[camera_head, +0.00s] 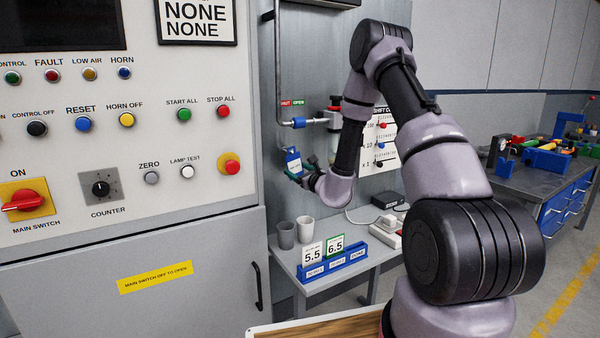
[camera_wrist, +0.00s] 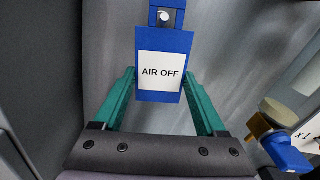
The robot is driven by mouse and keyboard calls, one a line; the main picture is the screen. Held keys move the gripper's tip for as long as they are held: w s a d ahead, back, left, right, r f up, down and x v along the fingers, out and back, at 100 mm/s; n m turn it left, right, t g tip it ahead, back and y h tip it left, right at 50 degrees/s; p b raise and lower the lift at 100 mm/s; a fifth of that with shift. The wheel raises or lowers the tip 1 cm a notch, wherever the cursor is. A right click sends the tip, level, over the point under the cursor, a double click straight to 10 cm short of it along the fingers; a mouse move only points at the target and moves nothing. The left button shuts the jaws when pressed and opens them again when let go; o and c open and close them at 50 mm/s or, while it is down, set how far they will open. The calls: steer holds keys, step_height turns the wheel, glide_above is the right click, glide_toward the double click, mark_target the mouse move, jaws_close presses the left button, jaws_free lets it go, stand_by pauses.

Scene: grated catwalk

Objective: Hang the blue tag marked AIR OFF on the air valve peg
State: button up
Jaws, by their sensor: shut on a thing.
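The blue tag (camera_wrist: 160,95) has a white label reading AIR OFF and is gripped by its sides between the green fingers of my gripper (camera_wrist: 158,76). In the wrist view its narrower top shows a pale round spot, a hole or a peg end; I cannot tell which. In the head view the tag (camera_head: 293,160) is upright, just below the pipe with the air valve (camera_head: 300,122) and its red and green SHUT/OPEN label (camera_head: 292,103). My gripper (camera_head: 299,175) is partly hidden by my wrist. I cannot make out the peg for certain.
A side table below holds two cups (camera_head: 286,235), a blue card rack (camera_head: 333,268) and a dark box (camera_head: 387,199). The control cabinet (camera_head: 130,160) stands close on the left. A brass and blue fitting (camera_wrist: 285,150) is at the lower right of the wrist view.

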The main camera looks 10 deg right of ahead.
steer(key=shift+w+a, duration=0.2)
steer(key=shift+w, duration=0.4)
steer(key=shift+w+a+f, duration=0.2)
steer(key=shift+w+f, duration=0.25)
steer(key=shift+w, duration=0.1)
steer(key=o, duration=1.1)
steer(key=shift+c, duration=0.2)
steer(key=shift+s, duration=0.1)
